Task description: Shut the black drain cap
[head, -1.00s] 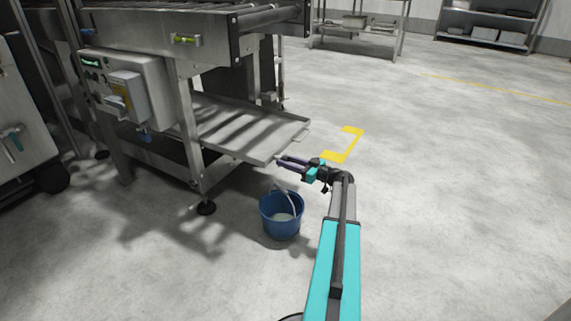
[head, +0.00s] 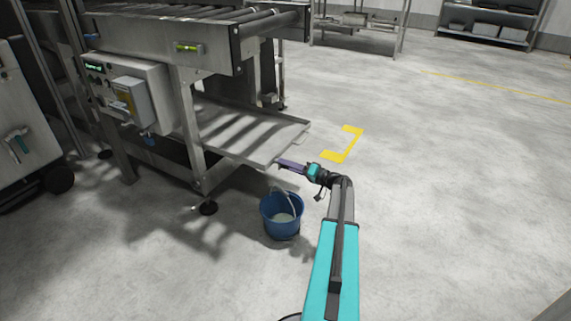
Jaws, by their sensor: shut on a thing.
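The black drain cap cannot be made out. The spot by the front edge of the steel drip tray (head: 265,152) is covered by my fingers. My gripper (head: 280,163) reaches in from the right, just under that edge near its front corner. Its jaws are closed at the tips on something small that they hide, which by its place fits the cap. How far the cap is turned cannot be seen. A blue bucket (head: 282,225) with a raised handle stands on the floor below, with pale liquid in it.
The steel roller conveyor frame (head: 190,60) rises over the tray, with a control box (head: 130,98) on its left side. Yellow floor marks (head: 345,153) lie right of the tray. Floor to the right is clear.

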